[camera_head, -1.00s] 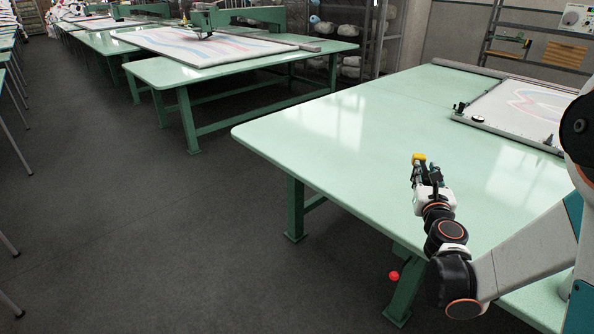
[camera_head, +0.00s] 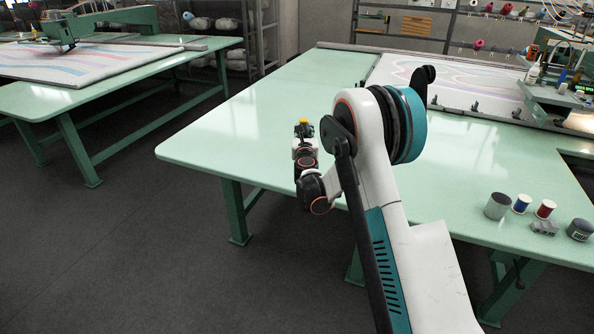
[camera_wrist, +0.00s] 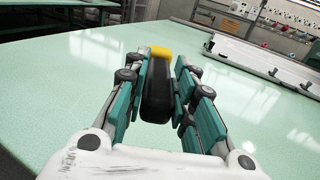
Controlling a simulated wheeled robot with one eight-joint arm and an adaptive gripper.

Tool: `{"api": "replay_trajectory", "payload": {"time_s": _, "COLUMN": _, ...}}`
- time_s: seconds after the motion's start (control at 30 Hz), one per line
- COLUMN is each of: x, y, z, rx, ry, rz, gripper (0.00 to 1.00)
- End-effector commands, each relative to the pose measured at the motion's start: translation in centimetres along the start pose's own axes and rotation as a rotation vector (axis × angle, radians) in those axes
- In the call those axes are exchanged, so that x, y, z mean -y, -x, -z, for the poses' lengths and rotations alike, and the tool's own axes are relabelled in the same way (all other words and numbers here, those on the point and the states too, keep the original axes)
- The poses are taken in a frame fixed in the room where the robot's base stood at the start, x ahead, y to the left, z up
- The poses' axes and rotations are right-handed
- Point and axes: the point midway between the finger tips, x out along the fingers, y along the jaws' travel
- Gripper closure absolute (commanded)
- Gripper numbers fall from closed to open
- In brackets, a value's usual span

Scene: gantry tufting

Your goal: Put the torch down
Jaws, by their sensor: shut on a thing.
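The torch shows in the wrist view as a black body (camera_wrist: 157,98) with a yellow end (camera_wrist: 160,52) pointing away from me. My gripper (camera_wrist: 158,78) is shut on it, with the teal-padded fingers on both sides of the black body. In the head view my gripper (camera_head: 303,134) is small, over the left part of the pale green table (camera_head: 250,150), near its front edge. The torch's yellow end (camera_head: 303,121) shows just beyond it. Whether the torch touches the tabletop or hangs above it I cannot tell. My arm hides part of the table.
The tabletop around my gripper is clear. A grey cup (camera_head: 497,206), a blue spool (camera_head: 522,203), a red spool (camera_head: 545,208) and a dark round tin (camera_head: 580,230) stand at the right. A framed patterned cloth (camera_head: 450,78) lies at the back. Another table (camera_head: 110,105) stands left.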

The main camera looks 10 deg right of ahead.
Motion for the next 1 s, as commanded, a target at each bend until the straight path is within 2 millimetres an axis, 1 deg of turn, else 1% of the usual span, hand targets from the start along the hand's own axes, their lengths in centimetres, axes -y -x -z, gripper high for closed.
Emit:
{"api": "replay_trajectory", "payload": {"time_s": 0.03, "x": 0.0, "y": 0.0, "z": 1.6, "rx": 0.0, "ry": 0.0, "rz": 0.0, "gripper": 1.0}}
{"api": "replay_trajectory", "payload": {"time_s": 0.1, "x": 0.0, "y": 0.0, "z": 3.3, "rx": 0.0, "ry": 0.0, "rz": 0.0, "gripper": 1.0}}
{"api": "replay_trajectory", "payload": {"time_s": 0.4, "x": 0.0, "y": 0.1, "z": 10.6, "rx": 0.0, "ry": 0.0, "rz": -0.001, "gripper": 1.0}}
{"api": "replay_trajectory", "payload": {"time_s": 0.5, "x": 0.0, "y": 0.0, "z": 12.6, "rx": 0.0, "ry": 0.0, "rz": -0.001, "gripper": 1.0}}
{"api": "replay_trajectory", "payload": {"time_s": 0.6, "x": 0.0, "y": 0.1, "z": 13.8, "rx": 0.0, "ry": 0.0, "rz": -0.001, "gripper": 1.0}}
{"api": "replay_trajectory", "payload": {"time_s": 0.77, "x": 0.0, "y": 0.1, "z": 14.6, "rx": 0.0, "ry": 0.0, "rz": -0.001, "gripper": 1.0}}
{"api": "replay_trajectory", "payload": {"time_s": 0.87, "x": 0.0, "y": 0.1, "z": 15.4, "rx": 0.0, "ry": 0.0, "rz": -0.001, "gripper": 1.0}}
{"api": "replay_trajectory", "payload": {"time_s": 1.0, "x": 0.0, "y": 0.1, "z": 17.6, "rx": 0.0, "ry": 0.0, "rz": -0.001, "gripper": 1.0}}
